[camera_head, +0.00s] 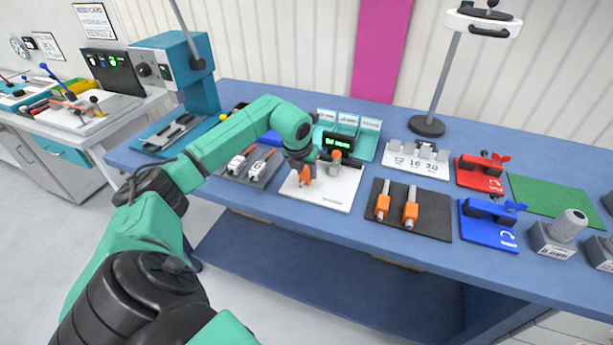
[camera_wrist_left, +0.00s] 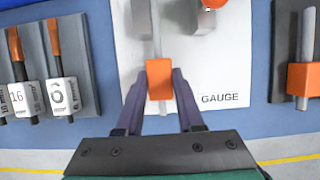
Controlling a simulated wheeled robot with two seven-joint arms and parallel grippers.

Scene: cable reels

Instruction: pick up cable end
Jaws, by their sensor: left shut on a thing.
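My left gripper (camera_head: 304,176) is over the white gauge board (camera_head: 335,200) on the blue bench. In the left wrist view its two fingers (camera_wrist_left: 160,77) are closed on the sides of an orange cable end (camera_wrist_left: 159,84). A grey rod-like length runs up the picture from the orange part. The cable end also shows in the head view (camera_head: 306,174), partly hidden by the gripper. I cannot tell whether it touches the board. Two more orange cable ends (camera_head: 383,205) (camera_head: 410,212) lie on a dark mat (camera_head: 432,222) to the right. My right gripper is out of view.
A grey tray (camera_head: 262,178) with white labelled pieces lies left of the board. A white numbered rack (camera_head: 418,163), red clamp (camera_head: 480,178) and blue clamp (camera_head: 488,230) stand to the right.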

